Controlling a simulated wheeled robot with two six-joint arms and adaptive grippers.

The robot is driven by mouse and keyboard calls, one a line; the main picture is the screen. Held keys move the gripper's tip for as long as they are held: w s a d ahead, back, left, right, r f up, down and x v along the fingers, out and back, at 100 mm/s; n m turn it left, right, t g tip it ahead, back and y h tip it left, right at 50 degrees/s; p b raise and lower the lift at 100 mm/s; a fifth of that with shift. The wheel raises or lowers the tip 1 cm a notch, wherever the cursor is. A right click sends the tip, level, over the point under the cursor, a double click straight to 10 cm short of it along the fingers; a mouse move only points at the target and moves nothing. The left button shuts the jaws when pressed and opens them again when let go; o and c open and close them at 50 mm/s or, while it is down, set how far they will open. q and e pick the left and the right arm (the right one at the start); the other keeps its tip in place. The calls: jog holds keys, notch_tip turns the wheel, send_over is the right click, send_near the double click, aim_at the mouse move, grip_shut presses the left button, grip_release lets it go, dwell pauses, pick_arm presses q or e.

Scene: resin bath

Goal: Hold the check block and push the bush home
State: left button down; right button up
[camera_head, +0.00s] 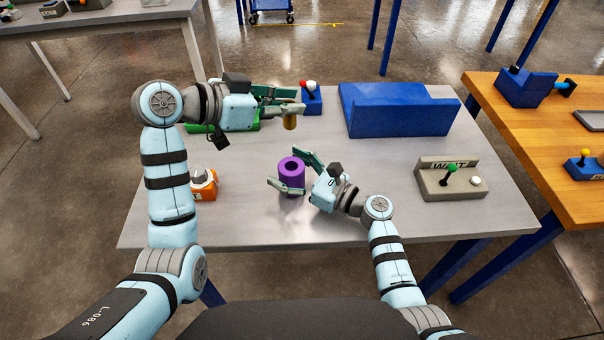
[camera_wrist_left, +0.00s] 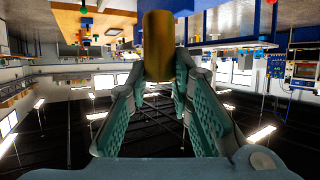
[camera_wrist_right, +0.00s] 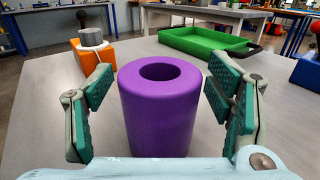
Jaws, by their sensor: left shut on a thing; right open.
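The purple check block (camera_head: 291,177) is an upright cylinder with a round hole in its top, standing on the grey table. In the right wrist view the block (camera_wrist_right: 160,112) sits between the fingers of my right gripper (camera_head: 283,168). That gripper is open, with a gap on each side of the block. The brass-coloured bush (camera_head: 290,122) is in my left gripper (camera_head: 297,100), which is shut on it. The bush hangs below the fingers, above the table and behind the block. It also shows in the left wrist view (camera_wrist_left: 157,48).
An orange holder (camera_head: 204,186) with a grey round piece stands left. A green tray (camera_wrist_right: 195,42) lies behind, partly under my left arm. A blue box with red and white knobs (camera_head: 312,102), a blue cradle (camera_head: 400,120) and a grey "WAIT" box (camera_head: 440,185) stand around.

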pick_arm(q)
jog(key=shift+d, duration=0.1)
pick_arm(e)
jog(key=c, duration=1.3)
jog(key=shift+c, duration=0.2)
jog(key=o, duration=1.2)
jog(key=c, duration=0.9)
